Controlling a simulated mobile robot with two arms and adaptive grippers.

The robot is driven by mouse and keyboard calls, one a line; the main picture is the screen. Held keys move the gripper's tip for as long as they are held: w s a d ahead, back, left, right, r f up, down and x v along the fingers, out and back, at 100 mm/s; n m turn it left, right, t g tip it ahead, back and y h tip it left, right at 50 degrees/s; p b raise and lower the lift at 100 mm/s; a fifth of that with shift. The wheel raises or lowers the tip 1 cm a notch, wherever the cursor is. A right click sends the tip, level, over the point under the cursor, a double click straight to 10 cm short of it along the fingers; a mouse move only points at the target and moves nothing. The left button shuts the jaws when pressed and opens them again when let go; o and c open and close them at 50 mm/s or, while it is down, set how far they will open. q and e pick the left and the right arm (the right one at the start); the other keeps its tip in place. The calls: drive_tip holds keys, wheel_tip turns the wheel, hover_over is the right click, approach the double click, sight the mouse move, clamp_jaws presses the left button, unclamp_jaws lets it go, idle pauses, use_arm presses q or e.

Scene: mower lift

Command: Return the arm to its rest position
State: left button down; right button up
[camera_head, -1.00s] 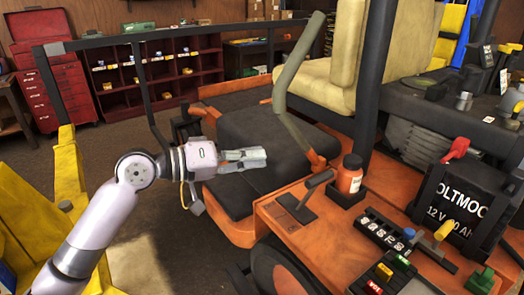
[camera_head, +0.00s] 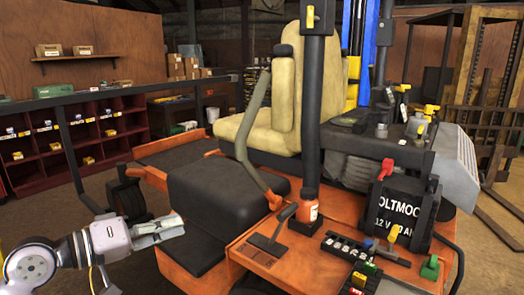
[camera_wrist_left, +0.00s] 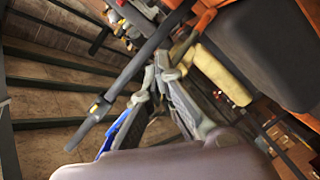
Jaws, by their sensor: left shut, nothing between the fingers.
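My left arm comes in at the lower left of the head view. Its gripper (camera_head: 160,230) is shut and empty, pointing right, in front of the mower's dark footplate. In the left wrist view the fingers (camera_wrist_left: 160,85) come together at their tips with nothing between them. The orange mower (camera_head: 290,250) fills the middle and right of the head view, with a yellow seat (camera_head: 268,115) and a dark steering lever. My right gripper does not show.
An orange bottle (camera_head: 306,205), a lever and a black battery (camera_head: 400,215) sit on the mower's deck. A dark rail (camera_head: 95,98) runs behind my left arm. Red shelving (camera_head: 80,135) stands against the back wall. Open floor lies beyond the rail.

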use_arm(q)
drive_tip(key=s+d+f+m+g+y, duration=0.1)
drive_tip(key=s+f+g+y, duration=0.3)
drive_tip(key=f, duration=0.8)
drive_tip(key=s+d+f+m+t+y, duration=0.15)
drive_tip(key=s+f, duration=0.45)
drive_tip(key=f, duration=0.6)
drive_tip(key=s+a+f+g+y, duration=0.25)
drive_tip(key=s+f, duration=0.35)
drive_tip(key=s, duration=0.4)
drive_tip(key=s+a+f+g+y, duration=0.2)
drive_tip(key=s+a+f+y, duration=0.15)
drive_tip(key=s+f, duration=0.4)
wheel_tip(320, 180, down, 23)
drive_tip(key=s+g, duration=0.1)
drive_tip(key=s, duration=0.1)
drive_tip(key=s+a+f+m+g+b, duration=0.1)
drive_tip(key=s+a+f, duration=0.1)
drive_tip(key=s+f, duration=1.5)
wheel_tip(320, 180, down, 2)
drive_tip(key=shift+s+a+f+g+y+b, duration=0.25)
drive_tip(key=shift+a+g+y+b, duration=0.05)
drive_tip(key=shift+g+y+b, duration=0.15)
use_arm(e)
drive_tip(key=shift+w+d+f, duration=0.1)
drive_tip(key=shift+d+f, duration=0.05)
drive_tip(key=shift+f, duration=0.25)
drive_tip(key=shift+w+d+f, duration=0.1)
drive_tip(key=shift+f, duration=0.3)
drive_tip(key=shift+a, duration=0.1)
